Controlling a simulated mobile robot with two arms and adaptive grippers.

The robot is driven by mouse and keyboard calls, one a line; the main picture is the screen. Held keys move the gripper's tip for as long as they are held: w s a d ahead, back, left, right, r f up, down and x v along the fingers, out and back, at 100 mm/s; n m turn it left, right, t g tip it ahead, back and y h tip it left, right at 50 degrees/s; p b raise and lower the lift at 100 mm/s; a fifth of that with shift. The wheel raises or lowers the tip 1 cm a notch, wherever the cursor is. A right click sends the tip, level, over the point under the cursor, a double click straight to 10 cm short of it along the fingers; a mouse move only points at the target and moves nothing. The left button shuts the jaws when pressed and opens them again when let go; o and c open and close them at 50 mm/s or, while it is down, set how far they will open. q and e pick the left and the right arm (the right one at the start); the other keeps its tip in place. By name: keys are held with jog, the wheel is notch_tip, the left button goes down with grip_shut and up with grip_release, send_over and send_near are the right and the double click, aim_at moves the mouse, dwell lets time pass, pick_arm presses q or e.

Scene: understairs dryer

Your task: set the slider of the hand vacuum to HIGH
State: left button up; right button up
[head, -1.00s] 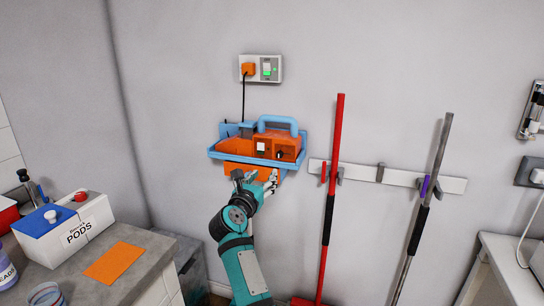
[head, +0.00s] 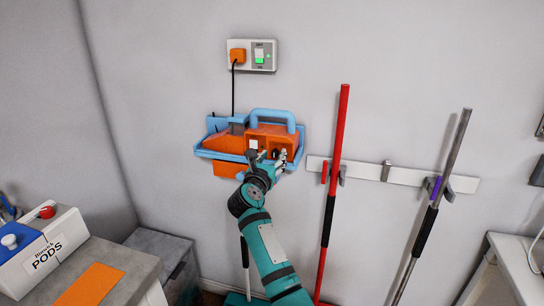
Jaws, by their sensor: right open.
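The hand vacuum (head: 226,142) is orange with a blue handle and sits in a blue wall holder (head: 203,153). A white switch (head: 253,144) and a dark control show on its front face. I cannot read any setting, and the slider cannot be told apart at this size. My right gripper (head: 268,156) is open, at the lower front of the vacuum, with its fingertips over the right part of the front face. I cannot tell whether it touches. It hides part of that face. My left gripper is not in view.
A wall socket (head: 262,54) with an orange plug (head: 237,55) is above, its black cord hanging to the vacuum. A red pole (head: 337,150) and a grey pole (head: 444,180) hang from a white rail (head: 402,176) at right. A PODS box (head: 50,256) stands on the counter at lower left.

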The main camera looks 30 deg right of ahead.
jog(key=shift+c, duration=0.7)
jog(key=c, duration=0.4)
jog(key=shift+c, duration=1.4)
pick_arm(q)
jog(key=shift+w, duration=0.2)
pick_arm(e)
grip_shut()
